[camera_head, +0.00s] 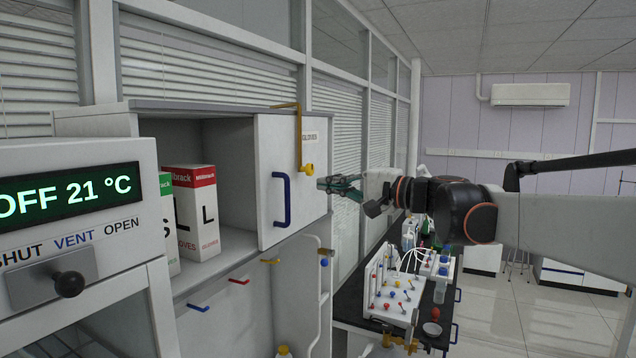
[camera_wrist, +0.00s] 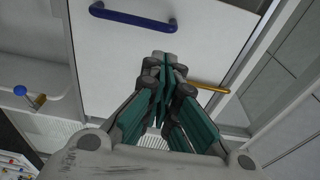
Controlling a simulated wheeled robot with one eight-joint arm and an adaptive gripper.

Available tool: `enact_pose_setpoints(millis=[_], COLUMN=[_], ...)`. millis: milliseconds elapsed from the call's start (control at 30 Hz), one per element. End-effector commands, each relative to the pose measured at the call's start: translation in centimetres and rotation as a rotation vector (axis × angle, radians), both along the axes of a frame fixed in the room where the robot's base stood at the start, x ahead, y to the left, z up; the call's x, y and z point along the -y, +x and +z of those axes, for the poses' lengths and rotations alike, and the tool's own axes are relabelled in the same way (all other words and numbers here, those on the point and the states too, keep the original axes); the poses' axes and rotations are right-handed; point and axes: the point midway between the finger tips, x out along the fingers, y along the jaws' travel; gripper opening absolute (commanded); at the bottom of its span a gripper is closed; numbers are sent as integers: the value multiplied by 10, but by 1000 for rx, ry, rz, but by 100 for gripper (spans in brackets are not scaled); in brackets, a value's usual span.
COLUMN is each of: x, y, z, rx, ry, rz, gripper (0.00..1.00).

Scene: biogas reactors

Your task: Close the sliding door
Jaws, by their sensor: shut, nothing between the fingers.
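The white sliding door (camera_head: 262,160) covers the right part of a wall cupboard in the head view. The cupboard's left part is open. A blue bar handle (camera_head: 282,200) is fixed upright on the door. My gripper (camera_head: 322,184) is at the right edge of the door, to the right of the handle, with its fingers pointing left. In the wrist view, my gripper (camera_wrist: 166,62) is shut and empty, with the door (camera_wrist: 105,75) behind it and the blue handle (camera_wrist: 130,20) beyond its fingertips. I cannot tell whether the fingers touch the door's edge.
Boxes marked L (camera_head: 198,212) and S (camera_head: 168,222) stand in the open part. A yellow bracket (camera_head: 299,135) hangs at the door's upper right. A control panel (camera_head: 72,195) stands at left. A black bench (camera_head: 352,312) with apparatus lies below right of my gripper.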

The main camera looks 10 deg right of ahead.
Motion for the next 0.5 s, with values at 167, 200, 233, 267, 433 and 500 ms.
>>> enact_pose_setpoints(millis=[167,200,233,267,433,500], x=[-24,-29,-33,-36,-51,-55], y=[23,27,31,35,50,53], z=[2,2,2,2,2,1], rx=[-1,-1,-1,-1,-2,-2], ry=[1,1,1,1,2,2], rz=[2,2,2,1,-1,-1], gripper=[0,0,0,0,0,0])
